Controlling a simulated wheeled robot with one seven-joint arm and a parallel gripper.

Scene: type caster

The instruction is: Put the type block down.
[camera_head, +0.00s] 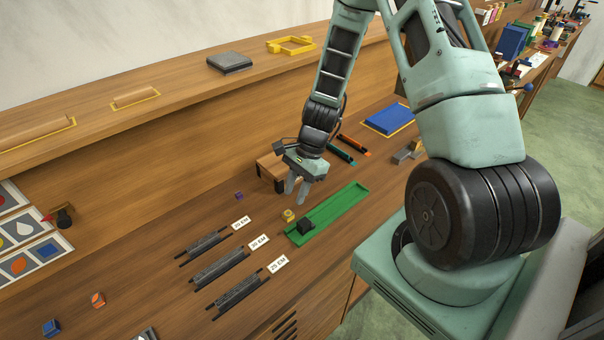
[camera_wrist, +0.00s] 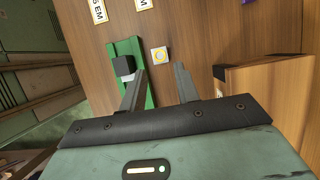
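A small yellow block (camera_head: 288,215) stands on the wooden bench just outside the green tray (camera_head: 346,203). In the wrist view the block's pale top with a yellow ring (camera_wrist: 159,54) shows between and beyond my fingertips. My gripper (camera_head: 294,198) is open and empty, above and a little behind the block; its two fingers are spread apart in the wrist view (camera_wrist: 159,69). A black block (camera_head: 305,227) sits in the near-left end of the green tray. I cannot tell from the label alone which block is the type block.
Three dark racks with size cards, one being the nearest rack (camera_head: 238,292), lie left of the tray. A wooden box (camera_head: 271,168) stands close behind my gripper. A small purple cube (camera_head: 239,196) lies to the left. Bench between racks and box is mostly clear.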

